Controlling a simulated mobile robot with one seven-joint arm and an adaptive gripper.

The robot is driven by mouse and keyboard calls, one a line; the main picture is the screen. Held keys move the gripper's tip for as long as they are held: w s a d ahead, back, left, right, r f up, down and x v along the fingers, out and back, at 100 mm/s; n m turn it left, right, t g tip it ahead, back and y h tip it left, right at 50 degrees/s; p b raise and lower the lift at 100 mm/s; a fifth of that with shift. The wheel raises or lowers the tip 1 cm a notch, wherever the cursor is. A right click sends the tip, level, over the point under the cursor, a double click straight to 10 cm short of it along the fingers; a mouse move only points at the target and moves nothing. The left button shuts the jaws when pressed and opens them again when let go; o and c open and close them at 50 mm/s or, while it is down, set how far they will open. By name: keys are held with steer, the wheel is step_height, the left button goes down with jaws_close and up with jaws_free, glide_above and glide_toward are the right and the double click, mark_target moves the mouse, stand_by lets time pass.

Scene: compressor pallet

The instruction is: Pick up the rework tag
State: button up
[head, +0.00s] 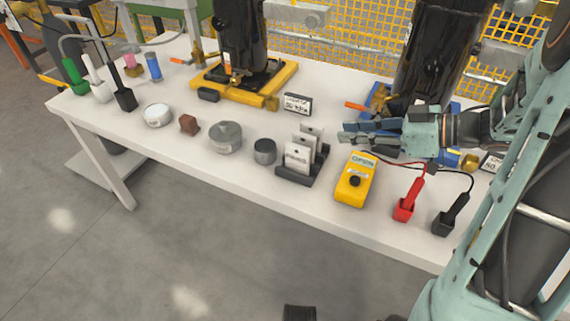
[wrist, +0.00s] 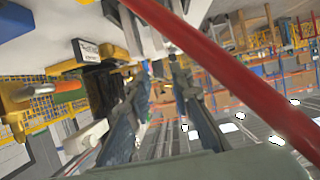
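White tags (head: 298,157) stand upright in a black slotted rack (head: 294,178) near the front edge of the white table in the head view. Their print is too small to read, so I cannot tell which one is the rework tag. My gripper (head: 343,132) is above the table, to the right of the rack and slightly higher in the picture, apart from the tags. Its fingers point left with a gap between them. In the wrist view, my gripper (wrist: 160,78) shows two spread fingers with nothing held between them.
A yellow meter (head: 355,182) with red and black probe holders (head: 408,203) stands right of the rack. A round tin (head: 265,151) is close on its left. Dark compressors stand on yellow and blue bases behind. A red cable crosses the wrist view.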

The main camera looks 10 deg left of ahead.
mark_target(302, 134)
steer(key=b+x, duration=0.2)
steer(key=x, duration=0.3)
steer(key=b+x, duration=0.2)
steer(key=x, duration=0.3)
steer(key=shift+s+a+f, duration=0.1)
steer(key=shift+a+f, duration=0.2)
steer(key=shift+a, duration=0.1)
steer(key=shift+r, duration=0.1)
jaws_close()
